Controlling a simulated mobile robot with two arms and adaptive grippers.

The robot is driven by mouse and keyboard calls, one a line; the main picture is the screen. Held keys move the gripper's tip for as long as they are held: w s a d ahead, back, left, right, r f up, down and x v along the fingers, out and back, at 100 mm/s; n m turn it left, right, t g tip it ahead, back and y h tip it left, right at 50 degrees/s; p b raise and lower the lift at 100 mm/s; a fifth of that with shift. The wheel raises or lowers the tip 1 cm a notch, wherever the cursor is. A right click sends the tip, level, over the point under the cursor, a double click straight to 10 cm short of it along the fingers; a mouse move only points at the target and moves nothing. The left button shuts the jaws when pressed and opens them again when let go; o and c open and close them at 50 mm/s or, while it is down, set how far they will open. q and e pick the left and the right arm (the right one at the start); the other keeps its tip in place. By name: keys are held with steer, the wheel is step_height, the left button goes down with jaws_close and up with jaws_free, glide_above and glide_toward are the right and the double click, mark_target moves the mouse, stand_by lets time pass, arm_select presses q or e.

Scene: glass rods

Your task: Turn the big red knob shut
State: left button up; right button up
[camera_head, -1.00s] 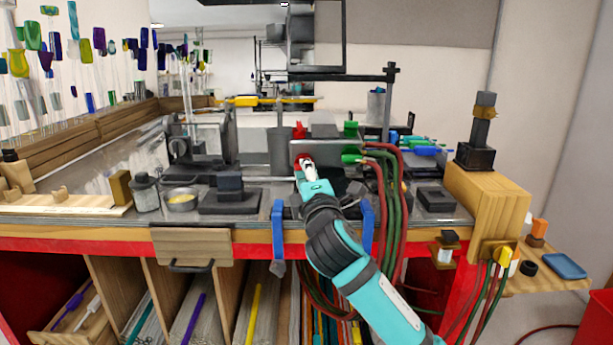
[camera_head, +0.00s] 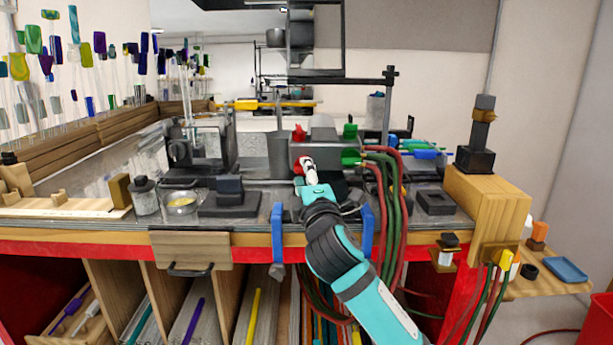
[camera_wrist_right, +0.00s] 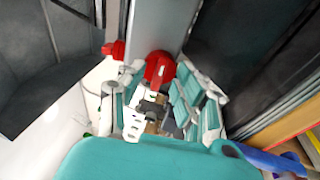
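The big red knob (camera_wrist_right: 160,67) sits in the middle of the right wrist view, at the far end of my right gripper's fingers. My right gripper (camera_wrist_right: 158,82) is open, with one finger on each side of the knob. The right finger's tip looks very close to it; I cannot tell whether they touch. In the head view my right gripper (camera_head: 309,168) reaches up to the front of the grey torch box (camera_head: 310,153). Red of the knob (camera_head: 299,168) shows beside its fingertips there, mostly hidden. My left gripper is not in view.
A smaller red knob (camera_wrist_right: 116,49) is left of the big one in the wrist view. Red and green hoses (camera_head: 392,205) hang close right of my right arm. Blue clamps (camera_head: 277,232) grip the bench edge. A dark block (camera_head: 230,190) stands to the left.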

steer(key=shift+s, duration=0.1)
steer(key=v, duration=1.2)
